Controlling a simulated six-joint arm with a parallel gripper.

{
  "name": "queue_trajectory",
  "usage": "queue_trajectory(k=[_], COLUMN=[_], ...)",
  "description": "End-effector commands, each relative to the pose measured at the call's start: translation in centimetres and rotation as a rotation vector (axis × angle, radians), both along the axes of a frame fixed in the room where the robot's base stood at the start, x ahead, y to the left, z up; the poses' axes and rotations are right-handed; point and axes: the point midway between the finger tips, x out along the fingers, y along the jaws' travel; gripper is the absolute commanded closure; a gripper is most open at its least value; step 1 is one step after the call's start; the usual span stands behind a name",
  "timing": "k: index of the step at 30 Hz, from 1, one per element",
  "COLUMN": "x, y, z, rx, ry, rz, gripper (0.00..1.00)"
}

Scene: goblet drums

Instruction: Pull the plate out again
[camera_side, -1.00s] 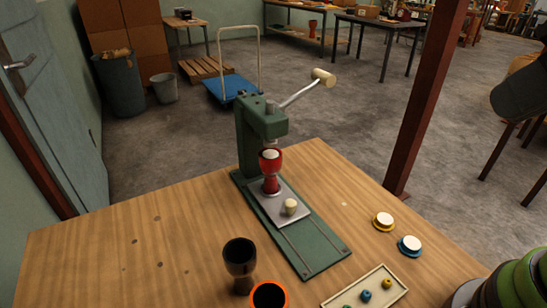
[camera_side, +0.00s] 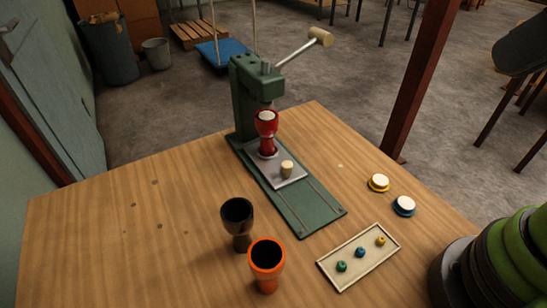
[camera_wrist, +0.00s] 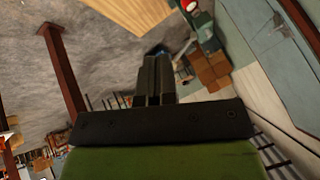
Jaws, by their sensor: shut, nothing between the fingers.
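The grey metal plate (camera_side: 293,180) lies on the green base of the press (camera_side: 310,207), toward its column end. A cream knob (camera_side: 287,168) stands on the plate's near part. A red goblet drum (camera_side: 267,142) with a pale top stands upright on the plate, under the ram of the press. Whether the ram touches the drum is hard to tell. My gripper (camera_wrist: 153,70) shows in the wrist view with its fingers together and nothing between them, away from the plate. The side view shows my green arm at lower right, but not the fingers.
The press lever (camera_side: 305,47) sticks out to the upper right. A black goblet drum (camera_side: 238,228) and an orange one (camera_side: 267,262) stand front left. A cream tray (camera_side: 345,270) holds three beads. A yellow-rimmed disc (camera_side: 378,182) and a blue-rimmed disc (camera_side: 404,205) lie at right.

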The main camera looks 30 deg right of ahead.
Motion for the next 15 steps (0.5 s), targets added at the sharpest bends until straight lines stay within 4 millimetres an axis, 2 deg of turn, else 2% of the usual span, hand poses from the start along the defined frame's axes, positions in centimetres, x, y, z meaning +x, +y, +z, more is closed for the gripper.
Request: queue_trajectory(k=[13, 14, 15], x=[0.0, 0.0, 0.03], y=[0.0, 0.0, 0.0], z=[0.0, 0.0, 0.01], rx=[0.0, 0.0, -0.003], ry=[0.0, 0.0, 0.001], rz=[0.0, 0.0, 0.003], gripper=[1.0, 0.95, 0.86])
